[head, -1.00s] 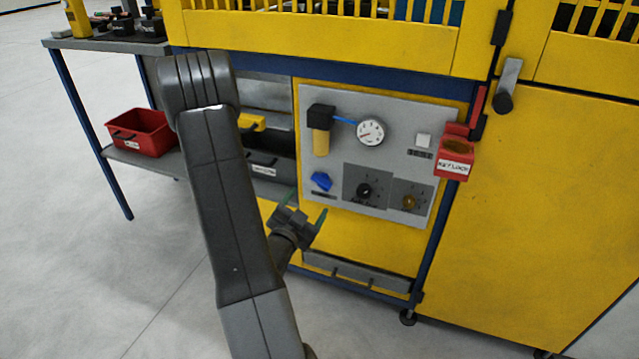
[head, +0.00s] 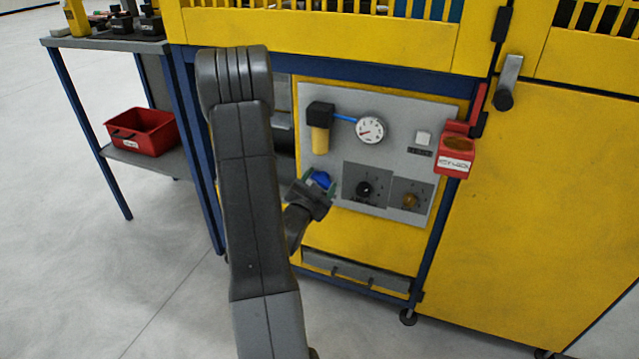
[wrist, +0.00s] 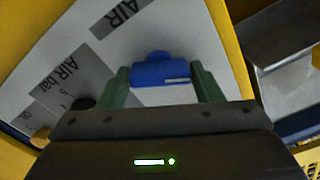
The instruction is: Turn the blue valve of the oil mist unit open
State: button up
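The blue valve (head: 321,179) is on the lower left of the grey panel (head: 390,112). In the wrist view the valve handle (wrist: 161,72) lies between the two green fingers of my gripper (wrist: 162,80). The fingers are apart, one at each end of the handle. They look close to its ends, but I cannot tell whether they touch it. In the head view my gripper (head: 318,186) is at the valve and partly covers it.
The panel also carries a filter with a yellow bowl (head: 320,140), a gauge (head: 370,129) and two knobs, one black (head: 364,189). A red KEYLOCK box (head: 456,150) sticks out at the panel's right. A red bin (head: 142,131) stands on the shelf at left.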

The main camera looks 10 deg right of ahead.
jog(key=c, duration=0.5)
jog(key=shift+n+b, duration=0.5)
jog(key=shift+n, duration=0.5)
jog(key=n, duration=0.3)
jog(key=shift+a+n, duration=0.1)
jog(key=shift+n, duration=0.3)
jog(key=o, duration=1)
jog(key=v, duration=1.3)
jog(key=shift+s+a+p, duration=0.25)
jog(key=shift+s+p, duration=0.05)
jog(key=shift+p, duration=0.1)
